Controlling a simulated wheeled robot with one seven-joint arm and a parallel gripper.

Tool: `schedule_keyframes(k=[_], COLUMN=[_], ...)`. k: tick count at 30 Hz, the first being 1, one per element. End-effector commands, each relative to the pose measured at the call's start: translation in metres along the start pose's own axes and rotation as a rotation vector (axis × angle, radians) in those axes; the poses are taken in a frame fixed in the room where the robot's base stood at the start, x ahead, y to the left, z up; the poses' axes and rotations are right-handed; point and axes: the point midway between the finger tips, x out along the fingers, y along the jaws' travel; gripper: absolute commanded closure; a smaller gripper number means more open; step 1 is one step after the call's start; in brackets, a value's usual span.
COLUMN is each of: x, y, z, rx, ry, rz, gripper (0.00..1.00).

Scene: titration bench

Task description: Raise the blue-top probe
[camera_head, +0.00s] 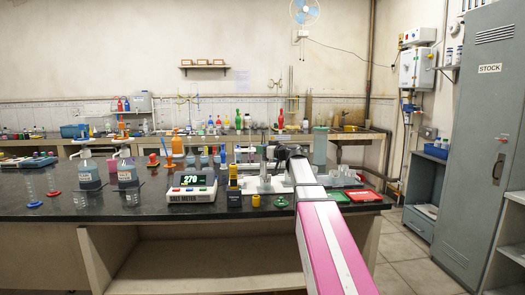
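My arm reaches from the bottom right over the dark bench. My gripper (275,152) is at its far end, close to a stand on a white base (265,184). It is small and partly merged with the stand, so I cannot tell whether its fingers are open or shut, or whether they hold anything. Left of it, among several small coloured bottles, a slim item with a blue top (223,156) stands upright; I cannot tell for sure that it is the probe. A salt meter (192,187) with a lit green display stands at the bench's front.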

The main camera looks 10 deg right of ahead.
Motion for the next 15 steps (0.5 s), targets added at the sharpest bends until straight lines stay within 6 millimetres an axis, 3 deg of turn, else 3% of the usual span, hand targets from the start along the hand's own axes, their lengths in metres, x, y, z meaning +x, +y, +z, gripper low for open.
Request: schedule_keyframes(k=[1,2,8,15], x=[0.000,0.000,0.000,0.001], y=[0.000,0.000,0.000,0.001], z=[0.000,0.000,-0.005,-0.045], rx=[0.000,0.000,-0.001,-0.002], ry=[0.000,0.000,0.001,0.002], rz=[0.000,0.000,0.000,0.000], gripper=[0.94,1.00,1.00,1.00])
